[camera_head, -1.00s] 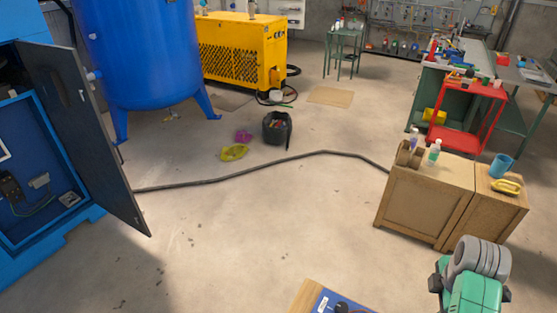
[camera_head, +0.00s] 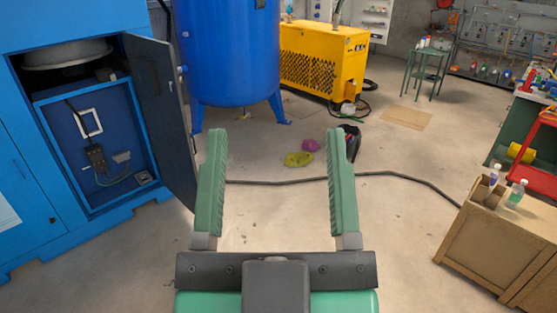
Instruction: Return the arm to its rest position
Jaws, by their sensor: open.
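My gripper (camera_head: 278,150) shows large in the lower middle of the head view. Its two green fingers point up the picture and stand wide apart. The rest of my arm is hidden below the picture's lower edge.
A blue cabinet (camera_head: 70,255) with its dark door (camera_head: 163,115) swung open stands at left. Behind are a blue tank (camera_head: 228,60) and a yellow machine (camera_head: 320,60). A black hose (camera_head: 400,174) crosses the floor to wooden boxes (camera_head: 495,245) at right. The central floor is mostly clear.

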